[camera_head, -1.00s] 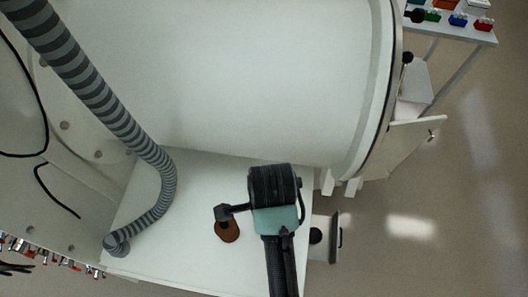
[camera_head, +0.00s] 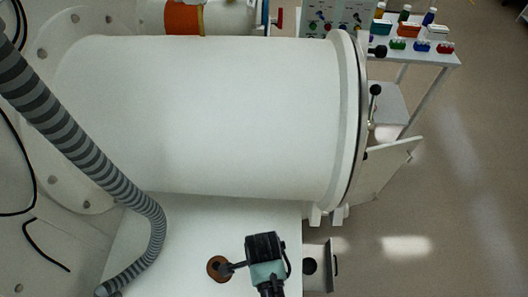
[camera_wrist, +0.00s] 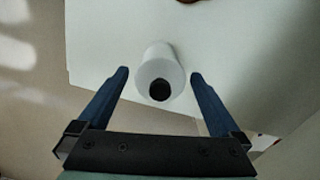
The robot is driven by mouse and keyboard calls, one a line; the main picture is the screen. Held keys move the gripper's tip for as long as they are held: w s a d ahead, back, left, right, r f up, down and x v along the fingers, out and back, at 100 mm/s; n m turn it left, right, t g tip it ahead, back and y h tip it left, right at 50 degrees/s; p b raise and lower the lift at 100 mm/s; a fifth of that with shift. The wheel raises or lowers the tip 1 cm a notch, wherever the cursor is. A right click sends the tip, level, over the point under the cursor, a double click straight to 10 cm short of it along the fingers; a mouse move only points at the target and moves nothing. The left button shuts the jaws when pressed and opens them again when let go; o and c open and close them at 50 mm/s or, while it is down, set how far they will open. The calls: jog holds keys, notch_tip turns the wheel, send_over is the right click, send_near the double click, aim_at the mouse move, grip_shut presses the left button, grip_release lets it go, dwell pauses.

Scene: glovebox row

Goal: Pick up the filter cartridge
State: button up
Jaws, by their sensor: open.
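A white cylinder with a dark round centre, which looks like the filter cartridge (camera_wrist: 161,60), shows end-on in the wrist view against a white surface. My gripper (camera_wrist: 159,74) is open, with one blue finger on each side of the cylinder and a gap on both sides. I cannot tell how deep the fingertips reach along it. In the head view my gripper's dark and teal housing (camera_head: 264,262) is over the white tabletop (camera_head: 190,225); its fingers and the cylinder are hidden there.
A large white cylindrical chamber (camera_head: 200,115) stands behind the tabletop, with an open door flap (camera_head: 385,170) at its right. A grey striped hose (camera_head: 100,165) runs down the left. A brown disc (camera_head: 214,265) lies left of my gripper. A cart (camera_head: 420,52) with small coloured items stands far right.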

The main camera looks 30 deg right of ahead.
jog(key=shift+f, duration=0.5)
jog(key=c, duration=1.3)
jog(key=shift+c, duration=0.4)
jog(key=shift+r, duration=0.15)
